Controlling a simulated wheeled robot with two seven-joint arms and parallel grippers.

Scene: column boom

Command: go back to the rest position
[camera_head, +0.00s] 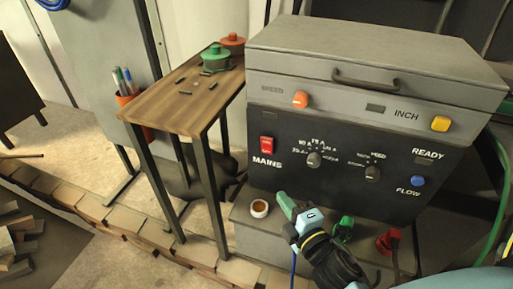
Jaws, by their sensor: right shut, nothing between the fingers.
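My right gripper (289,207) is shut with nothing in it. My right arm comes in from the bottom right. My left gripper is not in view.
A narrow wooden table (185,97) with green and red spools stands left of the machine. A red plug (388,241) sits at the ledge's right, and a green hose (500,200) hangs at the far right. A low brick edging (100,210) crosses the floor.

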